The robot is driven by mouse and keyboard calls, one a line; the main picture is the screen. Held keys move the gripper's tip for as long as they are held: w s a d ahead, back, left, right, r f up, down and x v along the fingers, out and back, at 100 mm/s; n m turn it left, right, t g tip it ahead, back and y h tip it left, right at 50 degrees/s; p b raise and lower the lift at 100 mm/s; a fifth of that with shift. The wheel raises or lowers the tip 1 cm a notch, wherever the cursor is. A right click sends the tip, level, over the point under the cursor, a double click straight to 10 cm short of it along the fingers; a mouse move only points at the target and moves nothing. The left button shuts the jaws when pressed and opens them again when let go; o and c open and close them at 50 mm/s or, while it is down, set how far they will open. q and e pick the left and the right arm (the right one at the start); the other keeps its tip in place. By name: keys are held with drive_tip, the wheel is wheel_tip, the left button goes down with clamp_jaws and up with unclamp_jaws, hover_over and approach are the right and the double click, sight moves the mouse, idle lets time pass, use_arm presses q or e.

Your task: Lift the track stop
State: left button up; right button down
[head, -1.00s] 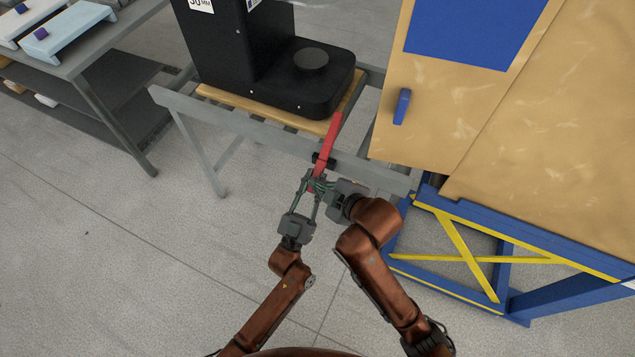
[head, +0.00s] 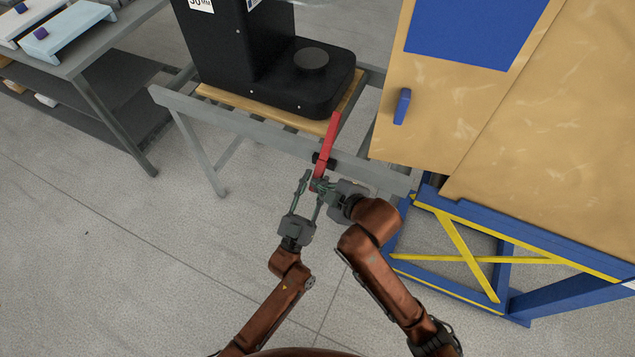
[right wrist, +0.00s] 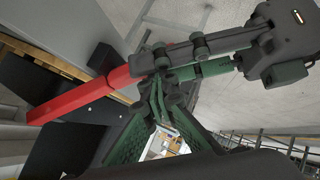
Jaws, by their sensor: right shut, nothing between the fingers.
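The track stop is a red bar (head: 332,140) at a black bracket (head: 323,159) on the grey front rail of the stand. It slopes up toward the black machine. In the right wrist view the red bar (right wrist: 85,97) runs from the left to the middle. My left gripper (head: 311,187) is open, its fingers spread by the bar's near end. My right gripper (head: 320,186) is shut and empty at that end, just under the bar in the right wrist view (right wrist: 165,88). Whether its fingertips touch the bar is hard to tell. The grippers partly hide the near end.
The black machine (head: 310,85) stands on a wooden board behind the rail (head: 235,118). A tan cabinet (head: 440,125) with a blue handle stands to the right, above a blue and yellow frame (head: 460,250). A grey bench (head: 85,55) is at the left. Open floor lies at front left.

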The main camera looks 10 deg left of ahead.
use_arm(q)
drive_tip(key=shift+o, duration=0.9)
drive_tip(key=shift+r, duration=0.45)
